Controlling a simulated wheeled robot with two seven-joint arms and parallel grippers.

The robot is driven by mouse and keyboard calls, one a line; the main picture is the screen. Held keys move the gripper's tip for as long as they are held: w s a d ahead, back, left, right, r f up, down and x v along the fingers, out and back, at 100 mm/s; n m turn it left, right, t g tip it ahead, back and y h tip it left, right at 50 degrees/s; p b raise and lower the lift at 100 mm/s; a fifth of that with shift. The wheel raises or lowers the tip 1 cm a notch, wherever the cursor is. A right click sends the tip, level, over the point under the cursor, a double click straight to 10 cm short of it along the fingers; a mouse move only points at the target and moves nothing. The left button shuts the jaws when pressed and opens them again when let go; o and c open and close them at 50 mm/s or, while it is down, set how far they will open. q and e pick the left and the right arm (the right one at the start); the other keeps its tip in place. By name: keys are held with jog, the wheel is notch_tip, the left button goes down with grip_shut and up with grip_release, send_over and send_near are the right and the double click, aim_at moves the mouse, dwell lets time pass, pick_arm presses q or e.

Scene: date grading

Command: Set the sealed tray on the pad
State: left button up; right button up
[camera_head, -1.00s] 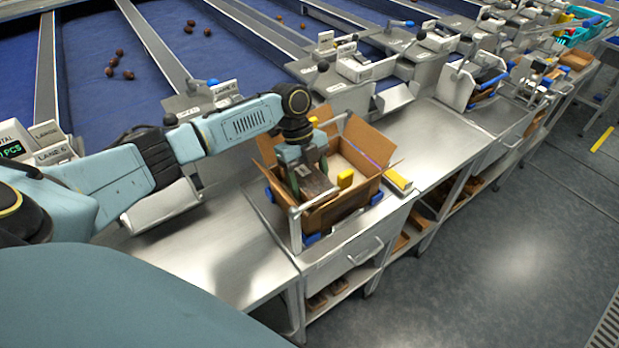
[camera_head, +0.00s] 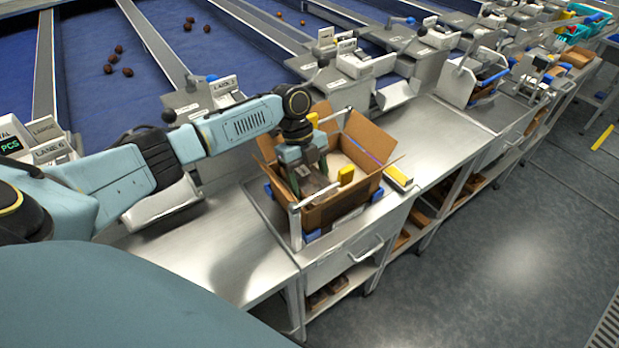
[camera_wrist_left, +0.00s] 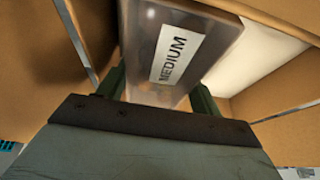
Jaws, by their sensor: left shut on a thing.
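The sealed tray (camera_wrist_left: 205,30) is a clear-lidded pack with a white MEDIUM label in the left wrist view. My left gripper (camera_wrist_left: 155,88) is shut on it, a green finger on each side. In the head view the tray (camera_head: 314,185) shows as a small brown shape under my left gripper (camera_head: 309,178), within the walls of an open cardboard box (camera_head: 340,207). I cannot tell whether the tray touches the box floor. I cannot make out the pad for certain. My right gripper is not in view.
The box stands in a metal frame with blue corners on a steel bench (camera_head: 215,250). Its flaps stand open. Blue lanes with loose dates lie behind.

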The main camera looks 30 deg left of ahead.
pick_arm(q)
jog(key=shift+f, duration=0.25)
dwell(0.3)
jog(key=o, duration=1.1)
jog(key=shift+c, duration=0.3)
jog(key=shift+r+p, duration=0.7)
jog(key=shift+r, duration=0.2)
jog(key=shift+o, duration=0.8)
jog(key=shift+r+p, duration=0.8)
jog(key=shift+r, duration=0.1)
notch_tip(320, 180, up, 8)
jog(key=p, duration=0.7)
jog(key=shift+r+p, duration=0.2)
jog(key=shift+p, duration=0.1)
